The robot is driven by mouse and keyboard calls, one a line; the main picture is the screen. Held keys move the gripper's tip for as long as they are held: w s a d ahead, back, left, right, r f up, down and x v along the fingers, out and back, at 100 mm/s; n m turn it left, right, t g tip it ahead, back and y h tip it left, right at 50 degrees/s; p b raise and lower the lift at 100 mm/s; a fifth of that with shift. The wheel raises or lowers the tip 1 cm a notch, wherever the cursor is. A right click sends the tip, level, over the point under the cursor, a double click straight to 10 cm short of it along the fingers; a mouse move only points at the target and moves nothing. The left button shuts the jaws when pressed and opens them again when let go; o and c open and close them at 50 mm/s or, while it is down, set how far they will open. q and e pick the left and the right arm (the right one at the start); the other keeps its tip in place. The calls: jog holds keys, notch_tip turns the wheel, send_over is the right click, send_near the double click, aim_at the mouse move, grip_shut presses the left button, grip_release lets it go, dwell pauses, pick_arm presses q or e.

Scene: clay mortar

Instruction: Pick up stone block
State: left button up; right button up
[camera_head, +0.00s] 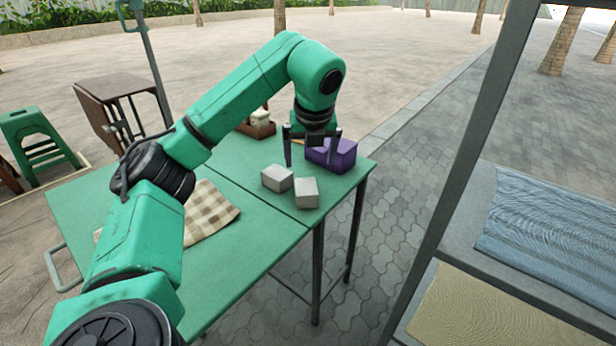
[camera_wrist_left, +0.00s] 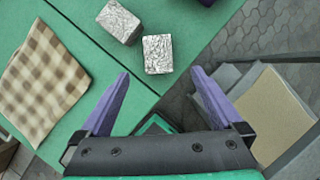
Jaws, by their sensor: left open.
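Two pale grey stone blocks lie close together on the green table near its right edge. In the head view one stone block (camera_head: 277,178) is on the left and the other stone block (camera_head: 306,193) is nearer the front. The left wrist view also shows the first block (camera_wrist_left: 119,20) and the second block (camera_wrist_left: 158,53), with rough, mottled tops. My left gripper (camera_head: 310,160) is open and empty, pointing down above the table, behind the blocks in the head view. In the wrist view its purple-looking fingers (camera_wrist_left: 160,76) are spread wide, with the second block just beyond the tips. My right gripper is not seen.
A purple box (camera_head: 341,157) stands close behind the gripper. A brown tray (camera_head: 262,132) with pale pieces is farther back. A checkered cloth (camera_head: 212,215) lies on the green table (camera_head: 230,262). A grey post (camera_head: 460,170) and a lower shelf with blue cloth (camera_head: 550,240) are to the right.

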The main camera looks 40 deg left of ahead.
aim_at(306, 187)
pick_arm(q)
jog(key=b+x, duration=0.1)
jog(key=x, duration=0.3)
jog(key=b+x, duration=0.1)
jog(key=x, duration=0.4)
jog(key=b+x, duration=0.1)
jog(key=x, duration=0.3)
jog(key=shift+s+f, duration=0.3)
jog(key=shift+f, duration=0.1)
jog(key=shift+r, duration=0.1)
jog(key=shift+c, duration=1.2)
grip_shut()
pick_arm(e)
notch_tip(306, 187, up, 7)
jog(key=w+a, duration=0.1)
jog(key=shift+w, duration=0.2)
